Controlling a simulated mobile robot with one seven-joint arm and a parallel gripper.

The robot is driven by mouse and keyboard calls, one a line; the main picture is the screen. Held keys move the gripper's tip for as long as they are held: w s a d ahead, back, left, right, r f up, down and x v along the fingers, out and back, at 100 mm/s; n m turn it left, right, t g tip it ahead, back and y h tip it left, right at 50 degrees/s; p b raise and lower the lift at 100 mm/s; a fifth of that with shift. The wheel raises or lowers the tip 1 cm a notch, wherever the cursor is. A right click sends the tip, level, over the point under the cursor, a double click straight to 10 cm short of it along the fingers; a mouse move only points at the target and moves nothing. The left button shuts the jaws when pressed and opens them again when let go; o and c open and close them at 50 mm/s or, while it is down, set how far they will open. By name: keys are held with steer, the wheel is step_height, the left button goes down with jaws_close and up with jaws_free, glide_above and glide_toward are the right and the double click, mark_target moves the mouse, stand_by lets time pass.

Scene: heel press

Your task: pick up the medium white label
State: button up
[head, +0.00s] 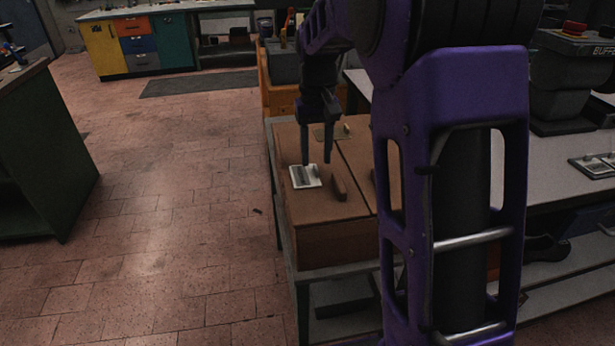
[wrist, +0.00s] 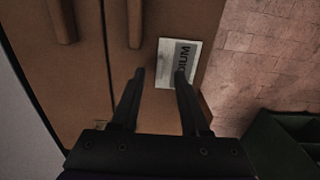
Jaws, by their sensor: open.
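The medium white label (head: 306,176) lies flat on the near left part of a brown wooden cabinet top (head: 312,210). In the wrist view the label (wrist: 166,62) shows the letters "DIUM" on a grey band, and one finger covers part of it. My gripper (head: 316,162) is open, pointing down over the label. In the wrist view the fingertips (wrist: 160,73) are spread apart, the right one over the label and the left one beside it over the brown wood. Nothing is held between the fingers.
A brown wooden handle (head: 338,187) stands up just right of the label. A small object (head: 347,130) lies farther back on the top. A grey workbench (head: 550,170) stands at the right.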

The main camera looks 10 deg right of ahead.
mark_target(316, 167)
step_height(316, 167, down, 2)
steer(key=shift+f, duration=0.25)
jaws_close()
step_height(316, 167, up, 13)
steer(key=p, duration=0.4)
steer(key=shift+p, duration=0.3)
stand_by(0.5)
